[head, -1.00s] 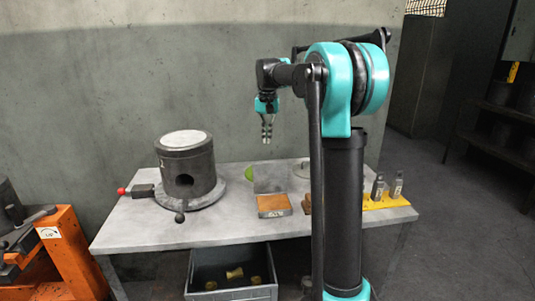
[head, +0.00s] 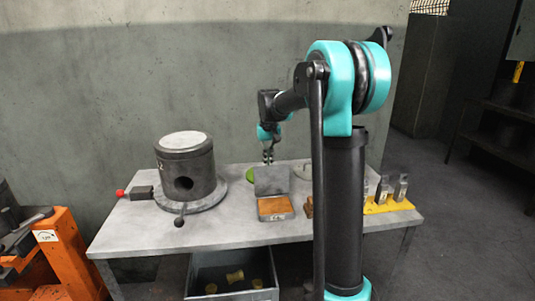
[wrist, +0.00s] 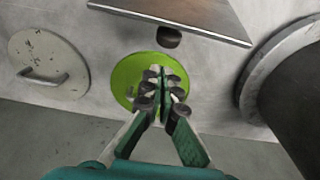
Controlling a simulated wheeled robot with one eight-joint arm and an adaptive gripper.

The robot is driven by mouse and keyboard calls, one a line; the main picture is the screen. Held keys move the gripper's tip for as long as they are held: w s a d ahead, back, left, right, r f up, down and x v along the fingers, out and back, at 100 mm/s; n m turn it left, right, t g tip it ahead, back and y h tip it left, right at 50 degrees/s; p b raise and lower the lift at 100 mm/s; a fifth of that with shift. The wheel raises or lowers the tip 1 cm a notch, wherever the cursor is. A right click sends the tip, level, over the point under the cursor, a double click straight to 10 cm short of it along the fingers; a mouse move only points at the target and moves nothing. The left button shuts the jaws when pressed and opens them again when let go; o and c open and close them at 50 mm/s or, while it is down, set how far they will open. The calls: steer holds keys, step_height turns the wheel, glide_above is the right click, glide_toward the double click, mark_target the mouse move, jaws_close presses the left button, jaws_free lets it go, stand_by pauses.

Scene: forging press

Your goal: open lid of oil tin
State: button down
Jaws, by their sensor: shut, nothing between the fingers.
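A grey box (head: 275,214) with a pale label and a rust-brown inside stands on the bench; it looks like the oil tin, though I cannot read the label. Its flat grey lid (head: 271,181) stands up at the back edge, open. In the wrist view the lid (wrist: 195,12) crosses the top, with a dark knob (wrist: 168,38) below its edge. My gripper (head: 268,158) is behind the lid, pointing down, apart from it. In the wrist view my gripper (wrist: 160,76) is shut and empty over a lime-green disc (wrist: 122,78); contact is unclear.
A pale round cover with a handle (wrist: 45,65) lies left in the wrist view. A dark cylindrical furnace (head: 186,168) stands left on the bench (head: 130,228). A yellow rack (head: 388,204) with metal blocks is at the right. A grey crate (head: 236,294) sits below.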

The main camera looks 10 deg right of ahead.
mark_target(271, 179)
steer(key=shift+s+r, duration=0.25)
steer(key=shift+s, duration=0.9)
steer(key=shift+s+r+t, duration=0.5)
steer(key=shift+s+t, duration=0.2)
steer(key=shift+s, duration=0.1)
steer(key=shift+s+r, duration=0.25)
steer(key=shift+s, duration=0.15)
